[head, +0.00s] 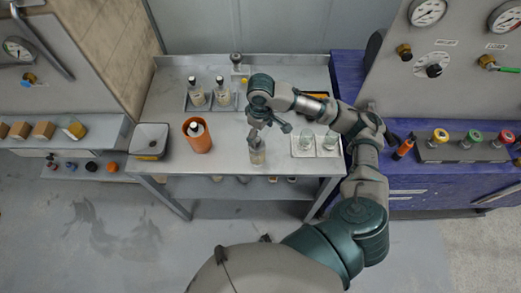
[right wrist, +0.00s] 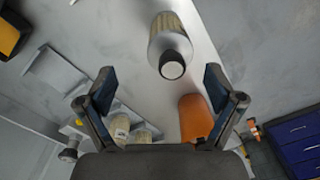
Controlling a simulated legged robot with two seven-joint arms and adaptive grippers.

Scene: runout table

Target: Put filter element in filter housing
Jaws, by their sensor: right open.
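A grey and beige filter element (head: 257,156) stands near the table's front edge. In the right wrist view a pleated beige and grey element (right wrist: 166,30) with a dark ringed end lies just beyond the fingertips. My right gripper (head: 262,127) is open and empty, above and apart from it; both fingers show in the right wrist view (right wrist: 158,76). An orange cylinder (head: 198,144), seemingly the filter housing, stands left of the gripper. A white, dark-topped piece (head: 194,128) shows in its mouth. An orange form also shows in the right wrist view (right wrist: 196,119). My left gripper is out of view.
Two dark-capped bottles (head: 210,97) stand in a tray at the back. A white tray (head: 316,153) with two clear glasses lies right of the element. A grey bin (head: 150,138) is at the table's left end. Bare tabletop (head: 228,135) lies between housing and gripper.

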